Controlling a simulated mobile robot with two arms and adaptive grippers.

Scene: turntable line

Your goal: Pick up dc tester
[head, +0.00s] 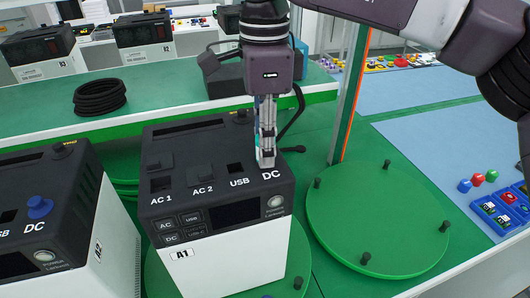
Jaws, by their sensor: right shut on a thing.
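My right gripper (266,158) comes down from the top and points at the DC corner of the A1 power unit (240,255). Its fingers are shut on the dc tester, which they hide almost fully. The fingertips are at or just above the unit's top, beside the DC label; I cannot tell whether they touch it. A blue round plug (40,207) sits at the DC port of the unit at the left (60,245). My left gripper is not in view.
A green turntable (350,225) with several black pegs is empty at the right. An orange-edged post (350,95) stands behind it. A black cable coil (99,97) lies on the back table. Red, green and blue knobs (478,179) lie at far right.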

